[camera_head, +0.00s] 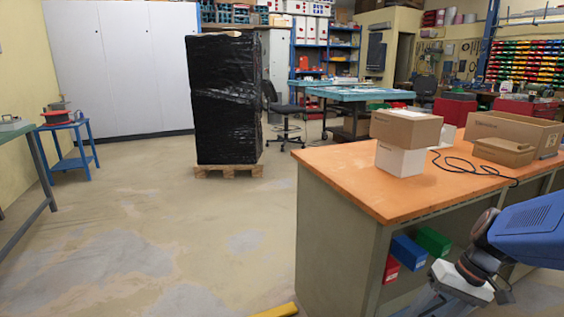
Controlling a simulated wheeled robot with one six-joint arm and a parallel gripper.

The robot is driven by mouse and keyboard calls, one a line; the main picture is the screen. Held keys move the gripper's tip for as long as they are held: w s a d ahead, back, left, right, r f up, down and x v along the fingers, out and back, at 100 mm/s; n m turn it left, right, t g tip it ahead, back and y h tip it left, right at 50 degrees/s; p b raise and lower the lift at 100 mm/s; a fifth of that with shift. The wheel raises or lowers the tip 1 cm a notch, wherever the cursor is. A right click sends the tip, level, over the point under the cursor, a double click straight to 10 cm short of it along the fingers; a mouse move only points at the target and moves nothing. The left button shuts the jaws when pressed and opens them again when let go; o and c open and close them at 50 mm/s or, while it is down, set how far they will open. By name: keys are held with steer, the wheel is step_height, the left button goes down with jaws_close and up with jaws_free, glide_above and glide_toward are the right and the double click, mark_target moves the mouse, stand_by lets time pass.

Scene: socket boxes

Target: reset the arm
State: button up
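My arm, blue with a dark joint, comes in from the right edge at the lower right of the head view. At its end is my gripper (458,285), a pale block with grey and dark parts, low in front of the workbench (345,180). The frame's bottom edge cuts off part of it. I cannot make out its fingertips or whether it is open or shut. I see nothing clearly held in it.
Cardboard boxes (406,128), a white box (400,160) and a black cable (470,167) are on the orange bench top. Red, blue and green bins (432,241) sit under it. A black-wrapped pallet stack (225,100) stands behind.

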steer(key=s+a+r+n+t+h, duration=0.1)
steer(key=s+a+r+t+h, duration=0.3)
steer(key=s+r, duration=0.3)
steer(key=shift+a+r+n+t, duration=0.3)
steer(key=shift+a+n, duration=0.1)
stand_by(1.0)
